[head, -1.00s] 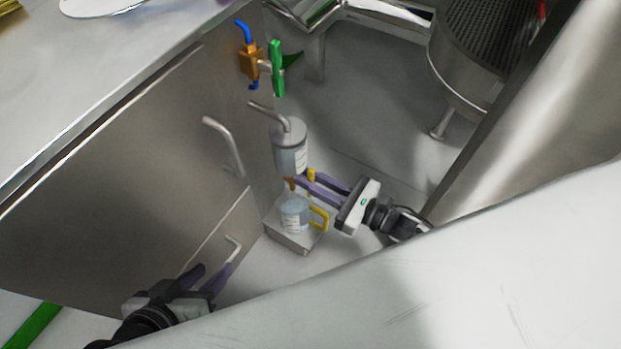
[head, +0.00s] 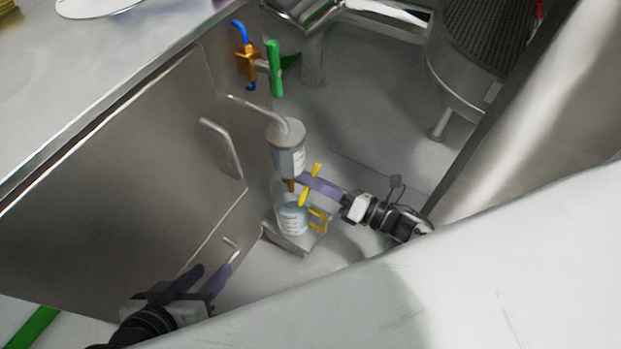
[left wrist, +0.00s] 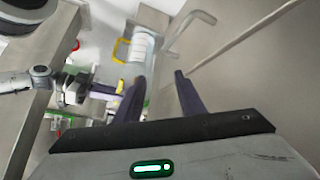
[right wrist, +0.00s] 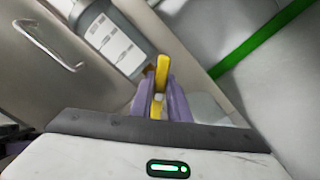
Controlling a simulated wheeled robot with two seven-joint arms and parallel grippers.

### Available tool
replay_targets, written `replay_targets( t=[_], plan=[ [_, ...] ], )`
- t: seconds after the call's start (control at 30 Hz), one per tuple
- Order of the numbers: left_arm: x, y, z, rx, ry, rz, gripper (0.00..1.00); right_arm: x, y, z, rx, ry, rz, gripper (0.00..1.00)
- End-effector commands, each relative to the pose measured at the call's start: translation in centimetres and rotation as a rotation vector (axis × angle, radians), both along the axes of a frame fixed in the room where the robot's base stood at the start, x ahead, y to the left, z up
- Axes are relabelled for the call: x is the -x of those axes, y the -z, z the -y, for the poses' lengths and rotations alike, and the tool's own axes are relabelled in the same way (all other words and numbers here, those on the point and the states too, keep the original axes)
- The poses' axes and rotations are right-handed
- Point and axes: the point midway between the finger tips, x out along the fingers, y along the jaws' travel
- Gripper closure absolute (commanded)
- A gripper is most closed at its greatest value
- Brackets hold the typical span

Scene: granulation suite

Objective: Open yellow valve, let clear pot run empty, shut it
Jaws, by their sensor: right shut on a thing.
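The clear pot (head: 289,160), with a grey lid and a white label, hangs beside the steel cabinet with a brown outlet under it. The yellow valve (head: 311,183) is at that outlet, its lever slanting across the jaws. My right gripper (head: 308,184) is shut on the lever; the right wrist view shows the yellow lever (right wrist: 161,73) between both fingers, beside the pot (right wrist: 108,36). Below the outlet stands a clear jug (head: 292,220) with a yellow handle and pale blue liquid. My left gripper (head: 213,272) is open and empty near the cabinet door. The pot's liquid level is unclear.
The jug stands on a small steel stand (head: 288,246). A bent door handle (head: 222,148) sticks out from the cabinet. An orange fitting (head: 247,63) with a green lever (head: 274,68) is above. A large white surface fills the lower right.

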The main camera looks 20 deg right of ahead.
Motion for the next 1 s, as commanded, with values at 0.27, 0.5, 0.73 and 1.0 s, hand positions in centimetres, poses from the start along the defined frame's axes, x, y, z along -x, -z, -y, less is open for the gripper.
replay_targets(
  t=[0.27, 0.5, 0.73, 1.0],
  plan=[
    [-0.04, -0.11, 0.05, 0.002, 0.0, 0.003, 0.64, -0.03, 0.33, 0.17, -0.204, 0.0, -0.162, 1.0],
    [-0.04, -0.15, 0.04, 0.002, 0.0, 0.003, 0.64, -0.07, 0.55, 0.23, -0.358, 0.0, -0.282, 1.0],
    [-0.03, -0.16, 0.03, 0.001, 0.001, 0.003, 0.64, -0.09, 0.64, 0.24, -0.464, 0.001, -0.363, 1.0],
    [-0.01, -0.13, 0.02, 0.001, 0.001, 0.002, 0.64, -0.08, 0.72, 0.25, -0.522, 0.001, -0.408, 1.0]
  ],
)
